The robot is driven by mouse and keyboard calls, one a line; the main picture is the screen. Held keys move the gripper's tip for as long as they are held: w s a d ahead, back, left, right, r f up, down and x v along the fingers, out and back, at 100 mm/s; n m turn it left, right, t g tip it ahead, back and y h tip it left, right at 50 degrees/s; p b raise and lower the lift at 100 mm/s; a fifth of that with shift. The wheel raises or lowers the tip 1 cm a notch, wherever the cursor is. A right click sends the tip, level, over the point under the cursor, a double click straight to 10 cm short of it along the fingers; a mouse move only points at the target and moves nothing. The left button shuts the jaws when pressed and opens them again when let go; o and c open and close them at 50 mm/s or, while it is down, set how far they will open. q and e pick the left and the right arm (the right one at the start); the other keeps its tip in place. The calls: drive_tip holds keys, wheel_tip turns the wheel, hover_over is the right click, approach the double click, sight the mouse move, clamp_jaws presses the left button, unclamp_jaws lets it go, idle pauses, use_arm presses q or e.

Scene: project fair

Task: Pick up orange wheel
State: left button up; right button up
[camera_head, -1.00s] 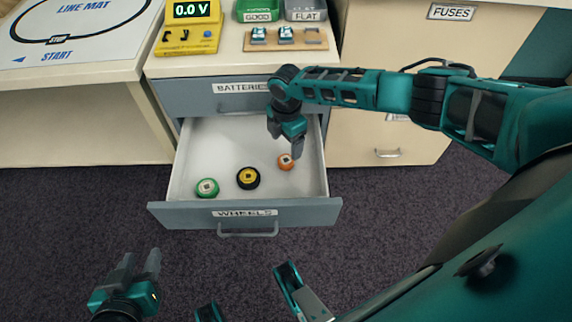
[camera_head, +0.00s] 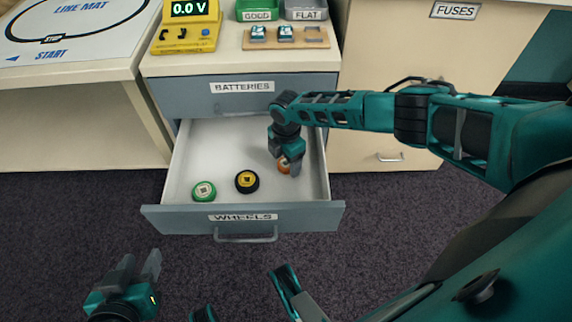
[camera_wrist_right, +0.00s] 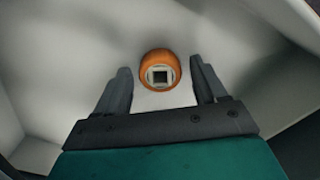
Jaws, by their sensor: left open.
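The orange wheel (camera_head: 284,166) lies in the open drawer labelled WHEELS (camera_head: 290,213), at its right side, partly hidden by my right gripper (camera_head: 290,168). In the right wrist view the orange wheel (camera_wrist_right: 160,69) shows its pale square hub. My right gripper (camera_wrist_right: 161,80) is open there, pointing down, with one finger to each side and a gap between each finger and the wheel. My left gripper (camera_head: 146,266) is open and empty in front of the drawer, low at the left.
A green wheel (camera_head: 203,191) and a yellow-and-black wheel (camera_head: 246,181) lie to the left in the same drawer. The closed BATTERIES drawer (camera_head: 300,92) is above. Dark carpet (camera_head: 80,220) lies in front.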

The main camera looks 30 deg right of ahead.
drive_tip(key=c, duration=0.9)
